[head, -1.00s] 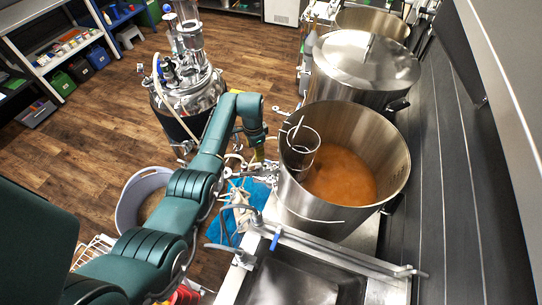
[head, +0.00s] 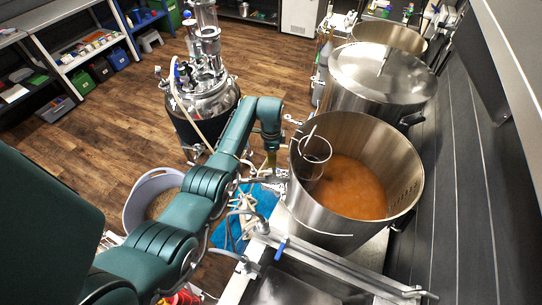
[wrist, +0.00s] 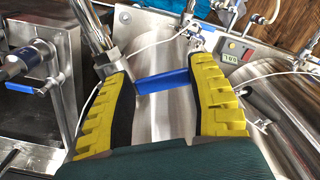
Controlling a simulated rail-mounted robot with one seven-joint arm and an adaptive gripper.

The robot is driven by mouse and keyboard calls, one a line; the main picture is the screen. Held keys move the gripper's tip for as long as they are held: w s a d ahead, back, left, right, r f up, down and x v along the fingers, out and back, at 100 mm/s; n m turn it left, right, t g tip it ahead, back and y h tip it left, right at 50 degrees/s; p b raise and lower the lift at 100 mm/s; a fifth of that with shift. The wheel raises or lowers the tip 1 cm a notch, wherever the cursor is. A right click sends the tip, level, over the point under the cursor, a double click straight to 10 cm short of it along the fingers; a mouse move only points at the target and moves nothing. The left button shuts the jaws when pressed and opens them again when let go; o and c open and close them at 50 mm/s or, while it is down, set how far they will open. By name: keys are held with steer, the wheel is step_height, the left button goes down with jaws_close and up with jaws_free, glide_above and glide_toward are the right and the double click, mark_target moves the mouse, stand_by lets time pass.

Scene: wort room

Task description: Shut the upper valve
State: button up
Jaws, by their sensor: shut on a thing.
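My gripper (wrist: 160,68) has two yellow ridged fingers with dark pads, seen in the wrist view. It is shut on a blue valve handle (wrist: 164,81), which lies crosswise between the fingers near their tips. A metal pipe fitting (wrist: 98,32) stands just beyond the left finger. In the head view my gripper (head: 271,160) is a small yellowish shape beside the front kettle's left wall, and the held handle cannot be made out there. Whether this valve is fully shut cannot be told.
The open steel kettle (head: 318,222) holds orange-brown liquid. A lidded kettle (head: 380,75) stands behind it. A steel sink (head: 300,285) with a blue-handled tap (head: 281,248) is in front. A grey-white tub (head: 135,208) is on the floor.

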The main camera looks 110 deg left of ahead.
steer(key=shift+d+f, duration=0.1)
steer(key=shift+f, duration=0.1)
steer(key=o, duration=1.3)
steer(key=shift+r, duration=0.1)
step_height(320, 180, up, 12)
step_height(320, 180, down, 12)
steer(key=shift+r, duration=0.1)
steer(key=shift+s, duration=0.1)
